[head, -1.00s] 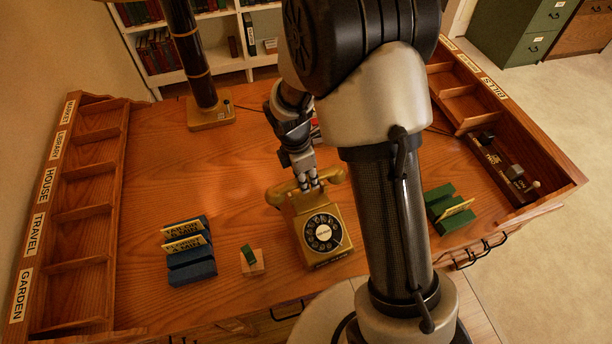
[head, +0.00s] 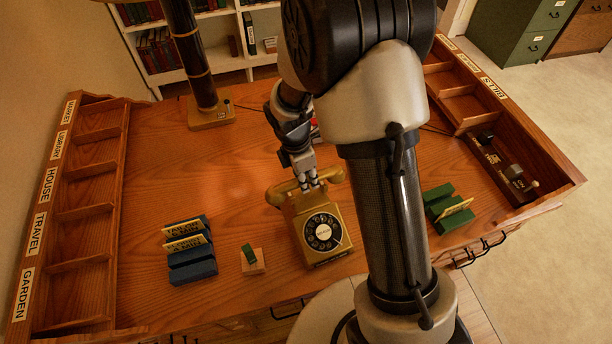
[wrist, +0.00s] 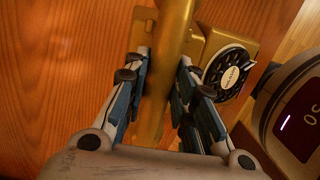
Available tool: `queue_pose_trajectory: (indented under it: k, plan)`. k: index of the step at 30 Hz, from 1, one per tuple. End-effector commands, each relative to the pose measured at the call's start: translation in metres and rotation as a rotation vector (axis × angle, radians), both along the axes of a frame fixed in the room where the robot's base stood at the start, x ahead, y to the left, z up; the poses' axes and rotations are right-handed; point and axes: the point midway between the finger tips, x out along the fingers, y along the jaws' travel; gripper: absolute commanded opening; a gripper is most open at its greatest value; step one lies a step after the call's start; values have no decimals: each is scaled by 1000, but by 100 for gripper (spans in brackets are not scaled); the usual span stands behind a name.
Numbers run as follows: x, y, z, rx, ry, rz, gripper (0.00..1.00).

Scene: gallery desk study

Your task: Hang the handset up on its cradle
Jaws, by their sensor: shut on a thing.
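The yellow rotary telephone (head: 322,234) stands on the wooden desk with its dial facing the front. Its handset (head: 281,191) lies crosswise at the top of the phone body, over the cradle. Whether it rests fully on the cradle or hovers just above cannot be told. My gripper (head: 308,181) reaches down onto the middle of the handset. In the wrist view my gripper (wrist: 163,92) has its fingers on both sides of the yellow handset (wrist: 172,40), shut on it. The telephone dial (wrist: 229,71) shows just right of the fingers; the cradle is mostly hidden.
Blue card holders (head: 190,262) and a small block with a green stamp (head: 252,259) stand left of the phone. A green holder (head: 447,208) stands right, beyond my arm. Labelled pigeonholes (head: 85,210) line the left edge. The desk between is bare.

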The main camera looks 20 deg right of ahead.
Motion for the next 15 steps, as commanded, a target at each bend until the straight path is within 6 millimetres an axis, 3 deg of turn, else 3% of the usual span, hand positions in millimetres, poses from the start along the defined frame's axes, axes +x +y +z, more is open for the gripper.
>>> queue_pose_trajectory:
  k: [15]
  plan:
    - [0, 0, -13, 0, -1, 0, 0]
